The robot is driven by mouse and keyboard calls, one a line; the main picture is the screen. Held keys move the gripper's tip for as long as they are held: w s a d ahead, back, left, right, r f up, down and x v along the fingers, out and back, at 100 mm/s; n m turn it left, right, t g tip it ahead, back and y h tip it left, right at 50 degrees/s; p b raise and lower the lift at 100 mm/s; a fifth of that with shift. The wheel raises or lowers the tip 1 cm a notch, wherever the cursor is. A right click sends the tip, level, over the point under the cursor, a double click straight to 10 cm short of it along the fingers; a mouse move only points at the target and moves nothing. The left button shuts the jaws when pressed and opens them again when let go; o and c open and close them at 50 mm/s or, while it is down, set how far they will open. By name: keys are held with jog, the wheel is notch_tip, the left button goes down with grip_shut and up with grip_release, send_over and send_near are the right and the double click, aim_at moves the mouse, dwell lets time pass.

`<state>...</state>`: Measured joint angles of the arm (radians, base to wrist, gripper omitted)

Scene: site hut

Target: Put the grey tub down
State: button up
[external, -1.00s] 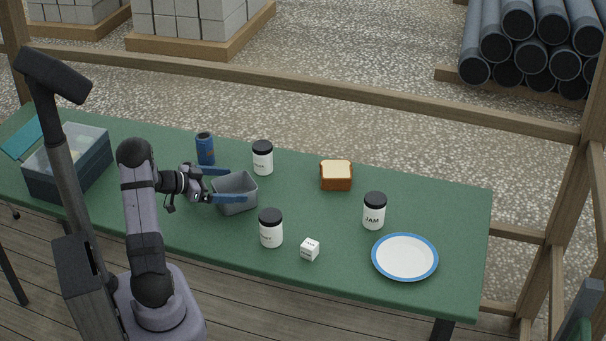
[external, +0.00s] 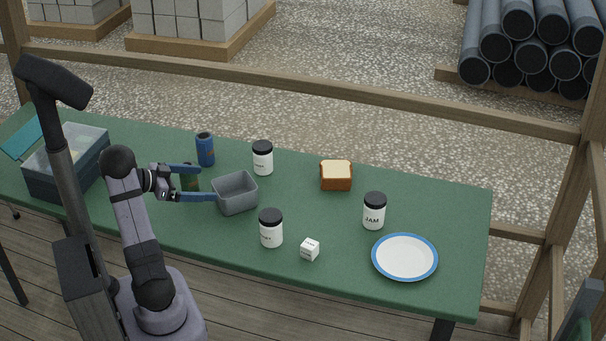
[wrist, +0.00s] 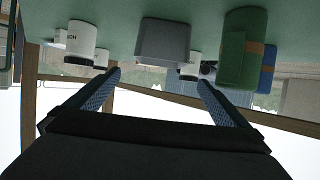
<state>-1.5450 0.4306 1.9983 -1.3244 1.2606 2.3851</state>
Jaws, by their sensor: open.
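The grey tub (external: 236,196) sits upright on the green table. It also shows in the wrist view (wrist: 163,42), straight ahead of the fingers. My gripper (external: 208,183) is open and empty, to the left of the tub in the external view. Its two blue fingers point toward the tub; the lower fingertip is close to the tub's left side, and I cannot tell the exact gap. In the wrist view the open fingers (wrist: 160,82) have nothing between them.
A green can (external: 190,180) shows between the fingers in the external view. A blue can (external: 205,149) stands behind. Jars (external: 263,158) (external: 271,228) (external: 374,211), bread (external: 336,175), a white cube (external: 310,250) and a plate (external: 405,257) lie around. A lidded box (external: 68,163) is left.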

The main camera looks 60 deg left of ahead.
jog(key=shift+v, duration=1.05)
jog(key=shift+w, duration=0.1)
jog(key=w+d+r+n+g+h, duration=0.25)
jog(key=w+d, duration=0.55)
jog(key=d, duration=0.6)
jog(key=w+d+r+n+g+h, duration=0.15)
jog(key=w+d+r, duration=0.25)
jog(key=w+d, duration=0.65)
jog(key=s+d+f+m+g+y, duration=0.2)
jog(key=s+d+f+g, duration=0.3)
jog(key=s+d+f, duration=0.3)
jog(key=s+d+f+m+g+y, duration=0.2)
jog(key=s+d+f+g, duration=0.35)
jog(key=s+f, duration=0.55)
notch_tip(320, 180, up, 13)
jog(key=p, duration=1.2)
jog(key=shift+t+p, duration=0.35)
jog(key=shift+t, duration=0.1)
